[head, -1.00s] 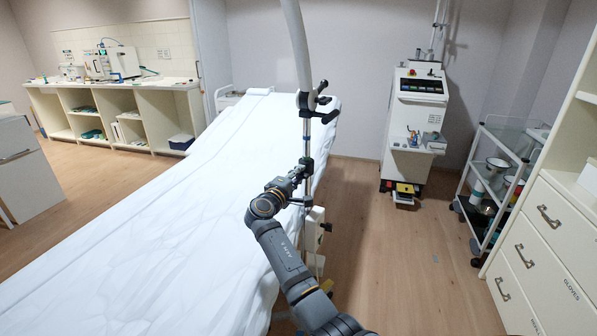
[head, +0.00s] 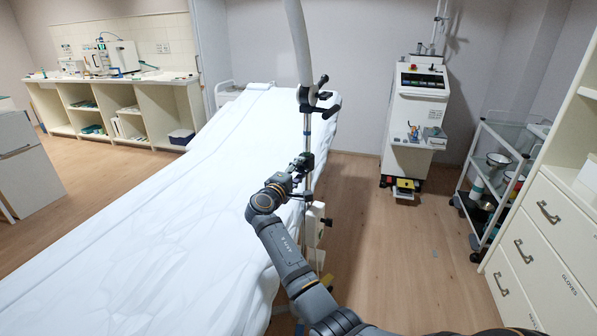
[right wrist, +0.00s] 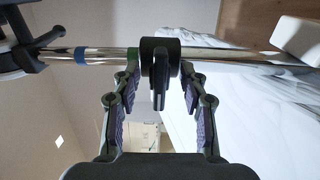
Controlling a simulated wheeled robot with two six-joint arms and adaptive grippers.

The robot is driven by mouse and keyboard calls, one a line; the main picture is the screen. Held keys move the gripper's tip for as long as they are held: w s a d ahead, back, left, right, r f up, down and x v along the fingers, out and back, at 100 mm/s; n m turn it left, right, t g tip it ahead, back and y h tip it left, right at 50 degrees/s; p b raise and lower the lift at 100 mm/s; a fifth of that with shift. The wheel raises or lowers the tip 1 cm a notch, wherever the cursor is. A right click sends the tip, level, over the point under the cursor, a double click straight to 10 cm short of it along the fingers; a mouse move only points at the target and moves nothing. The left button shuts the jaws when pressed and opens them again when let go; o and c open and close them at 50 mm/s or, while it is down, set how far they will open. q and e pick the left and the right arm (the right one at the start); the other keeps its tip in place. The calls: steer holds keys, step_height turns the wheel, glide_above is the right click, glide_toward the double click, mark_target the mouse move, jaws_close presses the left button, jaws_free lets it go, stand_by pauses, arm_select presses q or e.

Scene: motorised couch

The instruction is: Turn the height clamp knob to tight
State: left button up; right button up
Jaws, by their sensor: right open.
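The height clamp (head: 306,160) is a dark collar on the upright metal pole beside the couch. In the right wrist view the pole runs sideways, and the black clamp collar (right wrist: 160,46) sits on it. The black clamp knob (right wrist: 159,82) shows there as a narrow lever pointing toward my palm. My right gripper (right wrist: 160,88) is open, its purple-padded fingers on either side of the knob with visible gaps. In the head view my right gripper (head: 300,168) is at the clamp, which it partly hides. My left gripper is out of view.
The white-sheeted couch (head: 140,220) lies left of the pole. Higher up, a black-handled joint (head: 316,98) joins the pole to a thick pale arm. A white machine (head: 414,120) and a glass-shelved trolley (head: 495,175) stand at right.

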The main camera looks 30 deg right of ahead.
steer(key=v, duration=0.7)
steer(key=shift+s+a, duration=0.15)
steer(key=shift+a, duration=0.05)
